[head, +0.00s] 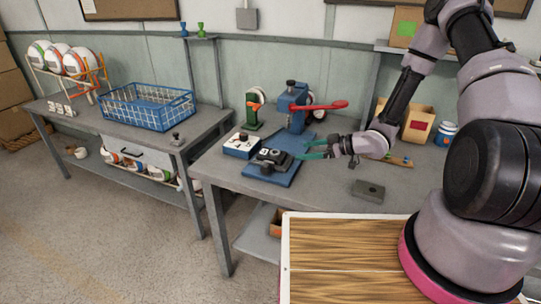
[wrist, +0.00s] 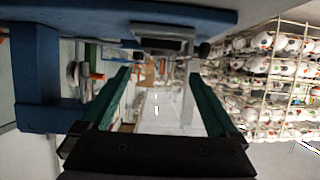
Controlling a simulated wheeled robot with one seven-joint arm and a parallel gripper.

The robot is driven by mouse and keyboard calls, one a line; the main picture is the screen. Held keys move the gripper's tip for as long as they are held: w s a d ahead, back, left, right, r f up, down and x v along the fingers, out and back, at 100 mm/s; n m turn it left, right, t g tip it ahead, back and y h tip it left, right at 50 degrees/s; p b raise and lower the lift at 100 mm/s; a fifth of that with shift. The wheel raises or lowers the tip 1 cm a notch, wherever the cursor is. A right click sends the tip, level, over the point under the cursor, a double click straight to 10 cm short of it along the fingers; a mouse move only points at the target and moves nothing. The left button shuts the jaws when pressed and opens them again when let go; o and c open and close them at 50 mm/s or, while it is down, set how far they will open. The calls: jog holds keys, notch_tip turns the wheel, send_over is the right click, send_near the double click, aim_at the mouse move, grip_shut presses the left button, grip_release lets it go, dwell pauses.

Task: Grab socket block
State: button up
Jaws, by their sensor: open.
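A grey block (head: 369,191) with a small dark round hole in its top lies flat on the right workbench, right of the press. A dark block (head: 272,158) sits on the blue base plate of the press. I cannot tell for sure which is the socket block. My gripper (head: 302,150) has two green fingers, apart with nothing between them, just right of the dark block and pointing left. Any contact is unclear. In the wrist view the open fingers (wrist: 160,95) show below a grey piece (wrist: 165,38) against blue metal.
The blue press (head: 292,105) with its red lever (head: 322,105) stands behind my gripper. A blue control box (head: 242,146) is left of the dark block. An open cardboard box (head: 405,120) stands at the back right. A blue wire basket (head: 148,108) is on the left bench.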

aim_at(278, 153)
jog(key=x, duration=1)
jog(key=shift+w+a, duration=0.15)
jog(key=shift+a, duration=0.2)
jog(key=shift+r, duration=0.1)
jog(key=c, duration=1.1)
jog(key=shift+r, duration=0.15)
